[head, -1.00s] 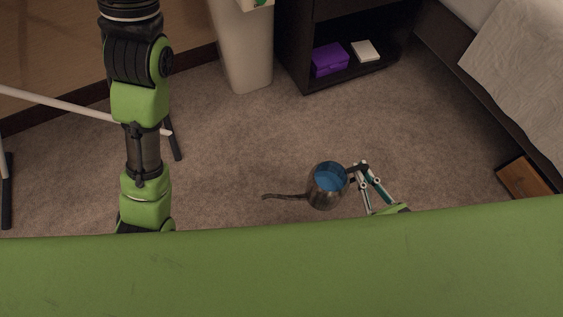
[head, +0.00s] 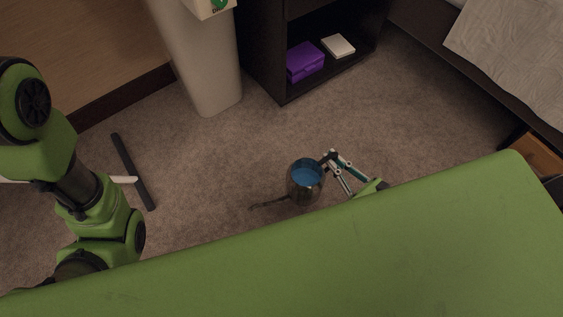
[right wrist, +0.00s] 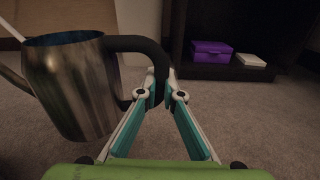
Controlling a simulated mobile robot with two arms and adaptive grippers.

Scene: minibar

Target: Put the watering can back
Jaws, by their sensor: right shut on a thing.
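The watering can (head: 305,184) is a metal pot with a blue inside, a long thin spout pointing left and a dark handle. It hangs upright in front of my body, above the carpet. In the right wrist view the can (right wrist: 78,88) fills the left side, and its handle reaches right to the fingertips. My right gripper (head: 333,160) is shut on the handle; its fingertips show in the right wrist view (right wrist: 160,80). My left arm comes in from the left in the head view, but its gripper is out of sight.
A pale bin (head: 205,60) stands at the back beside a dark cabinet (head: 262,50). A purple box (head: 305,62) and a white box (head: 338,46) are on its open shelf. A bed (head: 510,50) is at the right. A white stand with a dark foot (head: 132,172) is at the left. Carpet between is clear.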

